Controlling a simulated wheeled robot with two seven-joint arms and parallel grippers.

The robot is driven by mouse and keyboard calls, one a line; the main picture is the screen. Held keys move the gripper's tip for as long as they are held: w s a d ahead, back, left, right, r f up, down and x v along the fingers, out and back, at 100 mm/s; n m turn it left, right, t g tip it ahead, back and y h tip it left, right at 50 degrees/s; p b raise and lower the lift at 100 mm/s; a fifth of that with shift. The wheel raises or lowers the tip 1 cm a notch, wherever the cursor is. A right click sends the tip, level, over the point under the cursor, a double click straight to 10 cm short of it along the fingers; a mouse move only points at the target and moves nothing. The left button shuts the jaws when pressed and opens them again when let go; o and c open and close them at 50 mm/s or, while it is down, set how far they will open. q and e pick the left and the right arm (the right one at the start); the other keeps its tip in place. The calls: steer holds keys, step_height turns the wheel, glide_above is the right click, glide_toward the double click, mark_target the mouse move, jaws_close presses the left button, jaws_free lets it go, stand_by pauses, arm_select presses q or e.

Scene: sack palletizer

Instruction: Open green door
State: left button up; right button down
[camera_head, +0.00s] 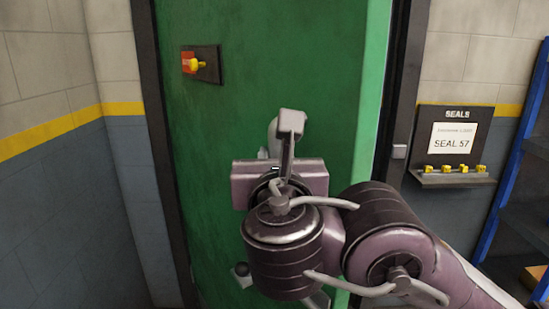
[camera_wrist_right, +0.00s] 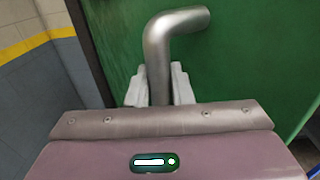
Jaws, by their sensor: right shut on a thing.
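The green door (camera_head: 230,90) fills the middle of the head view. Its lighter green edge (camera_head: 372,110) shows along the right side, standing out from the dark frame, so the door appears ajar. The bent metal handle (camera_wrist_right: 158,60) shows in the right wrist view against the door. My right gripper (camera_wrist_right: 158,90) is shut on the handle's near end, with a pale finger on each side. In the head view the right gripper (camera_head: 286,140) is in front of the door, and its hand and arm hide most of the handle. My left gripper is not in view.
A red and yellow piece on a dark plate (camera_head: 207,64) is mounted high on the door. Right of the dark frame are a seals board (camera_head: 453,143) and a blue shelf (camera_head: 520,165). A wall (camera_head: 60,190) stands close at left.

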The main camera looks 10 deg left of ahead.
steer(key=shift+r, duration=0.1)
steer(key=c, duration=1.4)
jaws_free()
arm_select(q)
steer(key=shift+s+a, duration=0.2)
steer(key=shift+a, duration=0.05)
arm_select(e)
steer(key=shift+o, duration=0.3)
steer(key=shift+s, duration=0.15)
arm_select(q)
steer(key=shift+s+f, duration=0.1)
arm_select(e)
steer(key=v, duration=0.7)
steer(key=shift+s, duration=0.3)
